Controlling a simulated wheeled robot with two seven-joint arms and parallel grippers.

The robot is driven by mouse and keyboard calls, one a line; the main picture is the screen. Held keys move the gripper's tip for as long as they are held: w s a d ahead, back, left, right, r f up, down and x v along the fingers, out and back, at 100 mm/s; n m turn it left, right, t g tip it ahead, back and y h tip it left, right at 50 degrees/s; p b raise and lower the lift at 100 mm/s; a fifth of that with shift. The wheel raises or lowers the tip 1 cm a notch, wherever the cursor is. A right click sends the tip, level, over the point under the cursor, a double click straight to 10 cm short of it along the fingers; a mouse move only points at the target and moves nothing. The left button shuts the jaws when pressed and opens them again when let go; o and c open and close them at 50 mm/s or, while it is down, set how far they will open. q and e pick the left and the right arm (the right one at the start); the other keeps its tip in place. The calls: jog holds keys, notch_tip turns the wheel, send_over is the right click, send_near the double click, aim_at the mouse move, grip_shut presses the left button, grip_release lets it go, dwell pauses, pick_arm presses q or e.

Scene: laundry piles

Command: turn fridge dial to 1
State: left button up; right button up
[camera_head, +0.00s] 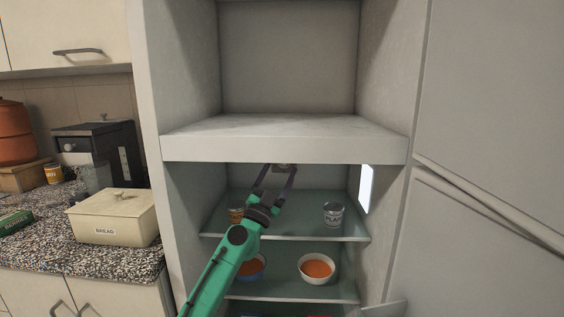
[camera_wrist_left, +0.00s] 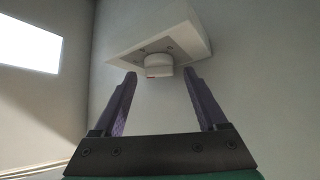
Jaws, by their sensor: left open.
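The fridge dial (camera_wrist_left: 158,66) is a small pale round knob under a white housing (camera_wrist_left: 160,32) in the left wrist view. In the head view the dial (camera_head: 282,166) only just shows below the thick shelf edge, near my fingertips. My left gripper (camera_head: 277,171) reaches into the fridge compartment from below. In the left wrist view my left gripper (camera_wrist_left: 160,78) is open, with its two purple fingers apart on either side of and below the dial. Whether a finger touches the dial cannot be told. The dial's numbers are not readable. My right gripper is not in view.
The thick white slab (camera_head: 285,148) lies just above my gripper. A can (camera_head: 333,213) stands on the upper glass shelf (camera_head: 300,228); another can (camera_head: 236,215) is beside my arm. Bowls (camera_head: 317,268) stand below. A lit panel (camera_head: 366,188) is on the right wall.

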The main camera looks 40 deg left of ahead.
pick_arm(q)
jog(key=shift+w+r, duration=0.35)
jog(key=shift+w, duration=0.1)
grip_shut()
